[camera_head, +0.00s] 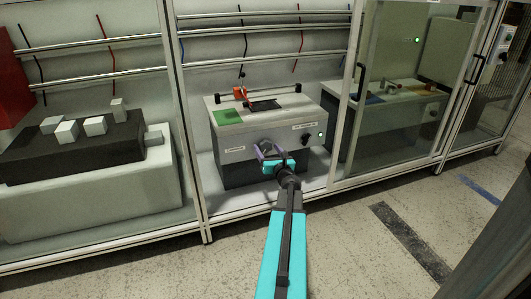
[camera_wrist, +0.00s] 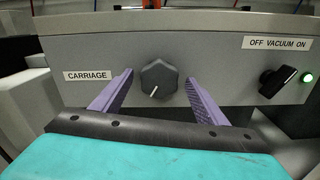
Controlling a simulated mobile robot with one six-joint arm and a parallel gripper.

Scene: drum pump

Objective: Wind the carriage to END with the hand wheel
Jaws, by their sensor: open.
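The hand wheel is a dark faceted knob (camera_wrist: 158,77) on the grey front panel, right of the CARRIAGE label (camera_wrist: 87,75). Its white mark points down and slightly left. My gripper (camera_head: 268,148) is open in front of the panel. In the wrist view its purple fingers stand left and right of the knob, with a gap on each side; I cannot tell how far the tips reach along it. In the head view the gripper hides the knob. On the bench top, a small red-orange part (camera_head: 239,90), perhaps the carriage, sits by a dark rod. No END mark is readable.
A VACUUM switch (camera_wrist: 272,83) and a lit green lamp (camera_wrist: 307,77) are at the panel's right. A green pad (camera_head: 227,116) and a black plate (camera_head: 264,105) lie on top. A glass door (camera_head: 400,95) with a frame is to the right. Open floor lies in front.

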